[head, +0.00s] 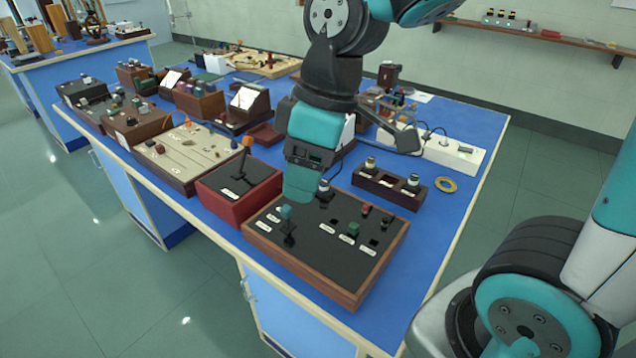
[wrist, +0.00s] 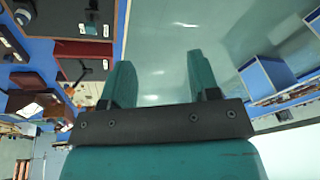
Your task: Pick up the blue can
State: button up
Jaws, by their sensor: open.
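I cannot make out a blue can in either view. My gripper (head: 299,184) hangs over the blue-topped bench, above the back left of a wood-framed black panel (head: 318,240). In the wrist view my gripper (wrist: 158,65) shows two teal fingers set apart, with nothing between them. A small teal knob (head: 286,213) stands on the panel just below the gripper in the head view. My arm hides part of the bench behind it.
A red box with an orange-handled lever (head: 240,185) stands left of the panel. A wooden holder with small jars (head: 388,187), a yellow ring (head: 446,184) and a white power strip (head: 450,150) lie to the right. Several boxes crowd the bench's far left.

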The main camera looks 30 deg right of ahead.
jog(key=w+d+n+h+p, duration=0.1)
jog(key=w+d+n, duration=0.4)
jog(key=w, duration=0.6)
jog(key=n+h+p, duration=0.2)
jog(key=n+p, duration=0.1)
jog(key=n, duration=0.1)
send_over(325, 181)
notch_tip(325, 181, down, 16)
jog(key=shift+w+f, duration=0.1)
jog(key=shift+f+p, duration=1.1)
jog(key=shift+f, duration=1.9)
grip_shut()
jog(key=shift+r, duration=0.1)
